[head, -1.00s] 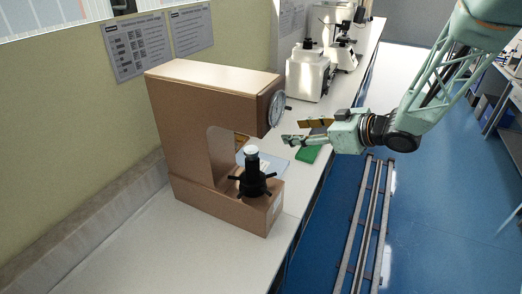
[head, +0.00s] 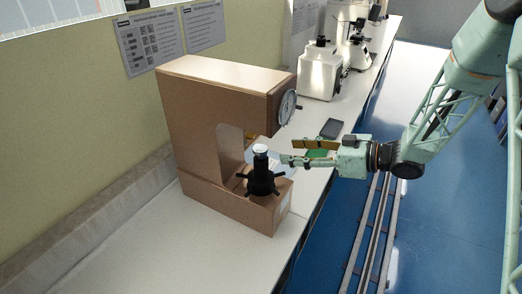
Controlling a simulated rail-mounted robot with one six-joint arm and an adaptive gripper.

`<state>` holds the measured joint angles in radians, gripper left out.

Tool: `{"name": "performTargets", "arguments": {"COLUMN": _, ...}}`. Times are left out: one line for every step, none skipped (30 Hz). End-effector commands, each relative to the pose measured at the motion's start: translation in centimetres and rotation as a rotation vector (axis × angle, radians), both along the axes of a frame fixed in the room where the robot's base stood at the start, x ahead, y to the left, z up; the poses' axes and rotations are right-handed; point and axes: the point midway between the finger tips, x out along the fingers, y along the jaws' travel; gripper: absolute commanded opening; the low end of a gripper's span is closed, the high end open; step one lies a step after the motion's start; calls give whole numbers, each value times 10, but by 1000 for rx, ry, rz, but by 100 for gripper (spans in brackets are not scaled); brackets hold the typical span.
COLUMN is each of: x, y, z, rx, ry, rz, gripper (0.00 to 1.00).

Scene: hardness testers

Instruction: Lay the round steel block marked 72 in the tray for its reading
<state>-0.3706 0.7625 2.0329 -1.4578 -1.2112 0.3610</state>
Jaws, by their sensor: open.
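A pale round disc (head: 260,149) sits on top of the black screw post of the brown hardness tester (head: 212,150). It may be the steel block, but no number can be read on it. My gripper (head: 287,151) is open and empty, pointing left, just right of the disc and apart from it. Its fingers lie one above the other, below the tester's dial. A pale blue flat thing (head: 287,171) lies behind the post, partly hidden by it and my gripper. I cannot tell whether it is the tray.
A green flat piece (head: 316,155) lies behind my gripper, with a dark grey box (head: 331,128) beyond it. A white tester (head: 320,70) and a microscope-like instrument (head: 358,45) stand farther along the bench. The near bench (head: 150,245) is clear. A floor rail (head: 367,235) runs alongside.

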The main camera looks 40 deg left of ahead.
Motion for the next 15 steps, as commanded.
{"name": "performTargets", "arguments": {"x": 0, "y": 0, "z": 0, "rx": 0, "ry": 0, "rz": 0, "gripper": 47}}
{"name": "performTargets", "arguments": {"x": 0, "y": 0, "z": 0, "rx": 0, "ry": 0, "rz": 0, "gripper": 47}}
{"name": "performTargets", "arguments": {"x": 0, "y": 1, "z": 0, "rx": 0, "ry": 0, "rz": 0, "gripper": 47}}
{"name": "performTargets", "arguments": {"x": 0, "y": 2, "z": -1, "rx": 0, "ry": 0, "rz": 0, "gripper": 47}}
{"name": "performTargets", "arguments": {"x": 0, "y": 3, "z": -1, "rx": 0, "ry": 0, "rz": 0, "gripper": 47}}
{"name": "performTargets", "arguments": {"x": -1, "y": 4, "z": -1, "rx": 0, "ry": 0, "rz": 1, "gripper": 47}}
{"name": "performTargets", "arguments": {"x": -1, "y": 6, "z": -2, "rx": 0, "ry": 0, "rz": 1, "gripper": 47}}
{"name": "performTargets", "arguments": {"x": -2, "y": 8, "z": -2, "rx": 0, "ry": -1, "rz": 1, "gripper": 47}}
{"name": "performTargets", "arguments": {"x": -2, "y": 11, "z": -3, "rx": 0, "ry": 0, "rz": 2, "gripper": 47}}
{"name": "performTargets", "arguments": {"x": -3, "y": 14, "z": -4, "rx": 0, "ry": 0, "rz": 2, "gripper": 47}}
{"name": "performTargets", "arguments": {"x": -3, "y": 16, "z": -5, "rx": 0, "ry": 0, "rz": 2, "gripper": 47}}
{"name": "performTargets", "arguments": {"x": -3, "y": 20, "z": -6, "rx": 0, "ry": 0, "rz": 1, "gripper": 47}}
{"name": "performTargets", "arguments": {"x": -3, "y": 23, "z": -7, "rx": 0, "ry": 0, "rz": 1, "gripper": 47}}
{"name": "performTargets", "arguments": {"x": -4, "y": 27, "z": -8, "rx": 0, "ry": 0, "rz": 1, "gripper": 47}}
{"name": "performTargets", "arguments": {"x": -5, "y": 31, "z": -10, "rx": 0, "ry": 1, "rz": 2, "gripper": 47}}
